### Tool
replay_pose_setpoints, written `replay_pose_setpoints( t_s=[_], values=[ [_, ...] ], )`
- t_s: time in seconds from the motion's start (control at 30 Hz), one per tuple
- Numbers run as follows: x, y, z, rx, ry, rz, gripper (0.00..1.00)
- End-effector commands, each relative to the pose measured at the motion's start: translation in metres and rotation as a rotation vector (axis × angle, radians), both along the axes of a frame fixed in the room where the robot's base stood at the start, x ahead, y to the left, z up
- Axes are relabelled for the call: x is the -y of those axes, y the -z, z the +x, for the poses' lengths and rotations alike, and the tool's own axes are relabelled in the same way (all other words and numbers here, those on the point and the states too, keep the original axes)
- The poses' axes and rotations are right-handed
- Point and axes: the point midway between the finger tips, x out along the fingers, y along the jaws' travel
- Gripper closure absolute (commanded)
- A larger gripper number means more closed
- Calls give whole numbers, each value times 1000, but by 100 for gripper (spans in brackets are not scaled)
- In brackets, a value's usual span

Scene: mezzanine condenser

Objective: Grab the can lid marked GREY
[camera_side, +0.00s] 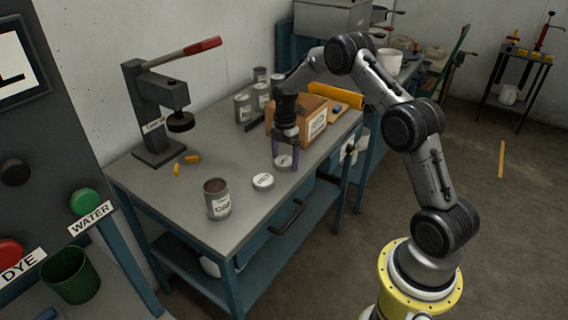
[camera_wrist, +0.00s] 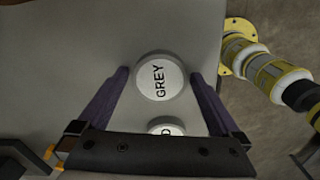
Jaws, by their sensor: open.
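The can lid marked GREY (camera_wrist: 150,88) is a round white disc lying flat on the grey bench top. In the wrist view it appears between the two purple fingertips of my gripper (camera_wrist: 159,74), with a gap to each side. In the side view my gripper (camera_side: 285,153) is open and points down above a pale lid (camera_side: 284,163), apparently the same one; its lettering is too small to read there. I cannot tell the exact height of the fingertips over it.
A second white lid (camera_side: 263,181) lies close by; in the wrist view my gripper partly hides its lettering (camera_wrist: 167,127). An open can (camera_side: 217,199) stands at the front left. A wooden box (camera_side: 285,125) stands just behind my gripper. A lever press (camera_side: 160,120) is at the left.

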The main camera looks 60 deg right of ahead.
Motion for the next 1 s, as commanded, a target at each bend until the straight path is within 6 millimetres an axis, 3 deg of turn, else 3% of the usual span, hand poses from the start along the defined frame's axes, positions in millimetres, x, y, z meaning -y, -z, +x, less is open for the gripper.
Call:
replay_pose_setpoints(
  t_s=[0.13,0.5,0.83,1.0],
  values=[
    [0,0,0,-1,0,0,0],
    [0,0,0,-1,0,0,67],
    [0,-3,0,0,0,0,69],
    [0,-15,1,1,0,0,69]
  ],
)
